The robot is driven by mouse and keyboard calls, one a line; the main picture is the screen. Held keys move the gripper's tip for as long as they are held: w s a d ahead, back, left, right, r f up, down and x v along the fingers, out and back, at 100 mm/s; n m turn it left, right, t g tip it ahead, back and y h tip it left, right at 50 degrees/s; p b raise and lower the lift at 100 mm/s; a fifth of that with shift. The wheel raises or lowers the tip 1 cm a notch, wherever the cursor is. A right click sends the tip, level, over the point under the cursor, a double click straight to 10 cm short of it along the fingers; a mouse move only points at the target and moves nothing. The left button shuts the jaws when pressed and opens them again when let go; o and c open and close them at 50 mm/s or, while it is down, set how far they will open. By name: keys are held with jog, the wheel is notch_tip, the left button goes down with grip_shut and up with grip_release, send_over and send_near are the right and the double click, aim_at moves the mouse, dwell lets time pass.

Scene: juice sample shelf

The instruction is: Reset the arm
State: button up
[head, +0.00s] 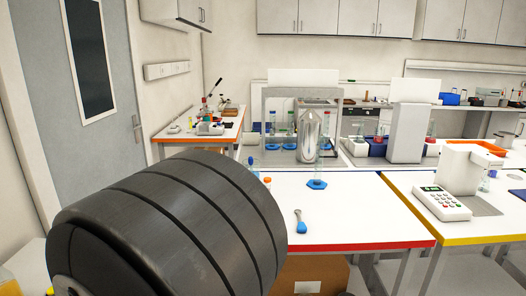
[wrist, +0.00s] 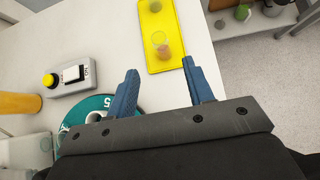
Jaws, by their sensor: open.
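My gripper (wrist: 158,92) shows in the wrist view with its two blue fingers spread apart and nothing between them. It hangs above a white table beside a yellow tray (wrist: 157,13). A small cup with reddish contents (wrist: 164,46) stands on the tray, ahead of the fingers. In the head view a large dark ribbed cylinder, part of my own arm, fills the lower left, and my gripper is not visible there.
A teal round piece (wrist: 97,103) and a grey box with a yellow button (wrist: 80,76) lie left of my gripper.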

jog(key=x, duration=1)
jog(key=shift+w+f, duration=0.2)
jog(key=shift+f, duration=0.1)
notch_tip(320, 180, up, 4)
jog(key=w+d+r, duration=0.2)
jog(key=d+r, duration=0.5)
jog(key=d, duration=0.5)
jog(key=s+a+f+n+g+y, duration=0.2)
jog(key=s+a+n+y, duration=0.2)
jog(key=s+a, duration=0.6)
jog(key=s+a+f+n+g+y, duration=0.2)
jog(key=s+a+n, duration=0.4)
jog(key=s+a, duration=0.3)
jog(key=a+f+y, duration=0.1)
jog(key=a+y, duration=0.1)
jog(key=shift+s+a+f+n, duration=0.2)
jog(key=shift+s+a+n, duration=0.1)
jog(key=shift+s+n, duration=0.1)
